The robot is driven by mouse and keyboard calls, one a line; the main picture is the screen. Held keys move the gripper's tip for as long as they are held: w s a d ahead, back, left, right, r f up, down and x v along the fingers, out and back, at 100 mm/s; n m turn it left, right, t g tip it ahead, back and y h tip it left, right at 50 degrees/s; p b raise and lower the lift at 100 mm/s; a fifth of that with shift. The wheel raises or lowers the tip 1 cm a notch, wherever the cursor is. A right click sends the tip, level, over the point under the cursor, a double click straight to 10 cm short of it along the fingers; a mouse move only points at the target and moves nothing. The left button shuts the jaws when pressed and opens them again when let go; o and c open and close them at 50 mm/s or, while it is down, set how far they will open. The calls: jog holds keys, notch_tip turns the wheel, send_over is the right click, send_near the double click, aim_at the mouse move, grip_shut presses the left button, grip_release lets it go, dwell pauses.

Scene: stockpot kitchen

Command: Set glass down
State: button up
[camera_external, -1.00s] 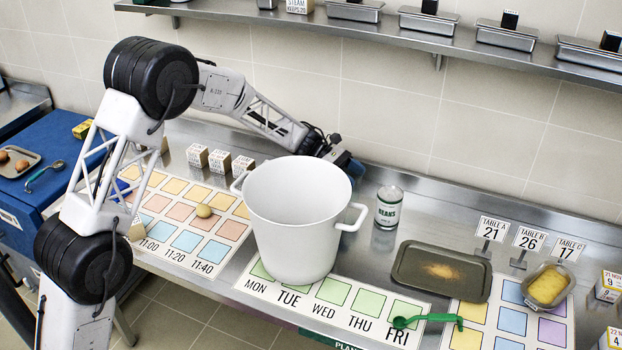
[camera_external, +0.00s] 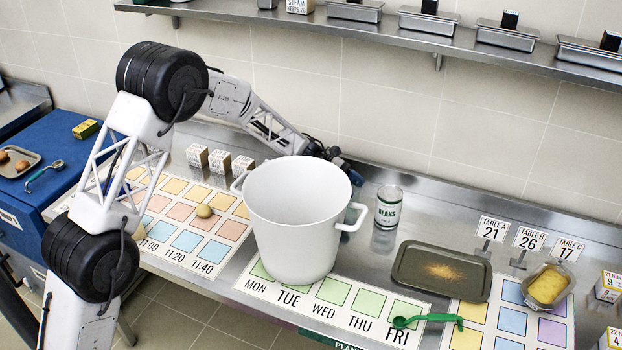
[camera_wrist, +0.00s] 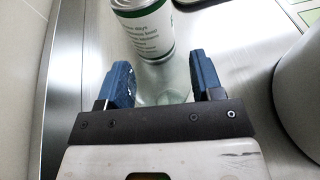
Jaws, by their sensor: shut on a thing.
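My gripper (camera_wrist: 162,70) shows in the wrist view with its two blue fingers apart, shut on a clear glass (camera_wrist: 174,92). The glass is see-through and faint, so its outline and base are hard to make out. I cannot tell whether the glass touches the steel counter (camera_wrist: 235,62).
A beans can (camera_wrist: 148,30) stands just beyond the fingers; it also shows in the external view (camera_external: 389,208). The large white stockpot (camera_external: 293,225) stands close on the right in the wrist view (camera_wrist: 302,95). The tiled wall (camera_external: 385,125) is close behind.

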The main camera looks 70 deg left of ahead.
jog(key=shift+f, duration=0.1)
jog(key=o, duration=1.3)
jog(key=v, duration=1.2)
jog(key=shift+w+r, duration=0.1)
jog(key=shift+r, duration=0.15)
